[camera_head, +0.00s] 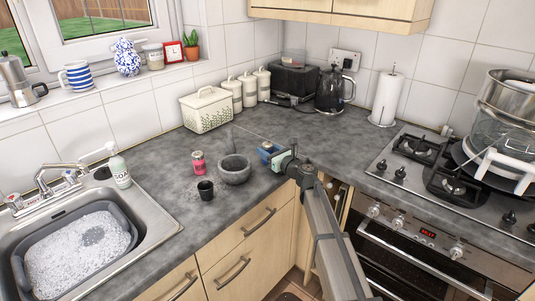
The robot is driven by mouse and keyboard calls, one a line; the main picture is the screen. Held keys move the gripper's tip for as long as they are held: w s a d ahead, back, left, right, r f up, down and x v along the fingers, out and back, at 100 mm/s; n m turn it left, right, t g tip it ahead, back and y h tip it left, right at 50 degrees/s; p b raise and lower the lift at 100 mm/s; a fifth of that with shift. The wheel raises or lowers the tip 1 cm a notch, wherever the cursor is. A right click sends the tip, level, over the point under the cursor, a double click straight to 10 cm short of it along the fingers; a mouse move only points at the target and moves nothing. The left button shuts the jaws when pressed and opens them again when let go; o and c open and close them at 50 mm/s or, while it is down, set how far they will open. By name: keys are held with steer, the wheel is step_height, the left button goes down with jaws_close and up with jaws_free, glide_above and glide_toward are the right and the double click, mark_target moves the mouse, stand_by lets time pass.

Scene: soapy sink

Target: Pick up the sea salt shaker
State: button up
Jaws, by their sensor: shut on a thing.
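My gripper (272,155) is above the worktop at the inner corner, to the right of the grey stone mortar. It is shut on a small blue container (265,148), which is partly hidden by the gripper. The container looks like the sea salt shaker, but its label is too small to read. I cannot tell whether its base touches the worktop. A pink-red shaker (198,162) with a pale label stands upright on the worktop to the left, apart from my gripper.
The grey mortar (234,170) and a small black cup (205,190) stand left of my gripper. A cream bread bin (207,110), canisters (249,90), black kettle (333,92) and paper roll (387,99) line the back. The sink (151,219) is left, the hob (405,175) right.

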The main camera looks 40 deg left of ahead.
steer(key=c, duration=0.3)
step_height(320, 180, up, 9)
steer(key=shift+f, duration=0.1)
steer(key=shift+s+a+r, duration=0.1)
steer(key=shift+r, duration=0.2)
steer(key=shift+s+a+r+n+t, duration=0.2)
steer(key=shift+s+r+n, duration=0.6)
steer(key=shift+s, duration=0.95)
steer(key=shift+s+a+r+n+t, duration=0.15)
steer(key=shift+s+r+n, duration=0.3)
steer(key=shift+s+r, duration=0.95)
steer(key=shift+s+a+r+n+t, duration=0.15)
steer(key=shift+s+r+n, duration=0.45)
steer(key=shift+s, duration=1.5)
